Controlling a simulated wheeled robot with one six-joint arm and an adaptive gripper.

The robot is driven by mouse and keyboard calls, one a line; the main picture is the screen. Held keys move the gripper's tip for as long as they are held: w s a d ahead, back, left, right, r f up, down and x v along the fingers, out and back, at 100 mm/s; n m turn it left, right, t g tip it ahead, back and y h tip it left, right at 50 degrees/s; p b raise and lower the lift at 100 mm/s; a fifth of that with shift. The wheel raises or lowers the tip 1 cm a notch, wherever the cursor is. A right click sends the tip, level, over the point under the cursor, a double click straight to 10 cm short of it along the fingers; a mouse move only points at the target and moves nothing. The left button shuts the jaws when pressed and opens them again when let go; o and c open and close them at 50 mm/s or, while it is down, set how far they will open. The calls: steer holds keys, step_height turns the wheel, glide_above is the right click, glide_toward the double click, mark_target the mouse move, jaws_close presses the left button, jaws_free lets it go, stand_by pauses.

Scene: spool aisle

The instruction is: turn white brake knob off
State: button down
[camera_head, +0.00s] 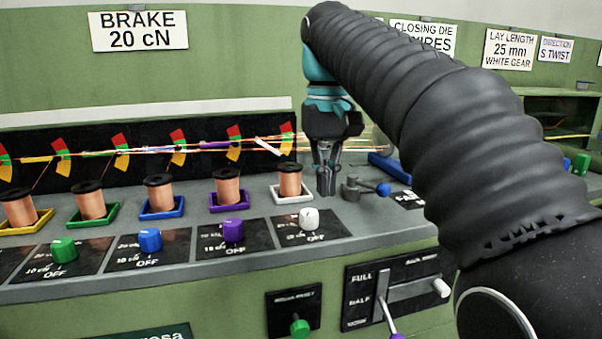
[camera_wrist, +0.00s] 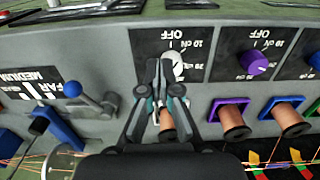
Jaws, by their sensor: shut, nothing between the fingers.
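The white brake knob (camera_head: 309,219) stands on a black dial plate (camera_head: 331,229) marked OFF, at the right end of the knob row. In the wrist view the knob (camera_wrist: 175,66) shows just beyond the fingertips, partly hidden by them. Its pointer direction is too small to tell surely. My gripper (camera_head: 326,188) points down, shut and empty, behind and a little right of the knob in the head view. In the wrist view my gripper (camera_wrist: 164,85) overlaps the lower part of the white dial, and I see no clear contact with the knob.
A copper spool in a white square holder (camera_head: 292,198) stands left of my gripper. A blue-tipped lever (camera_head: 382,189) is close on its right. Purple (camera_head: 233,230), blue (camera_head: 150,240) and green (camera_head: 63,249) knobs lie leftward. Thin wires (camera_head: 200,146) run behind.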

mark_target(309, 218)
steer(key=shift+r, duration=0.15)
steer(key=a, duration=0.2)
steer(key=shift+s+a+f, duration=0.15)
steer(key=shift+a+f, duration=0.2)
step_height(309, 218, down, 3)
steer(key=shift+r+b, duration=0.15)
steer(key=shift+b, duration=1.05)
steer(key=shift+f+b, duration=0.5)
steer(key=shift+f, duration=0.8)
steer(key=shift+w+d+p, duration=0.25)
steer(key=shift+d+p, duration=0.4)
steer(key=shift+p, duration=1.1)
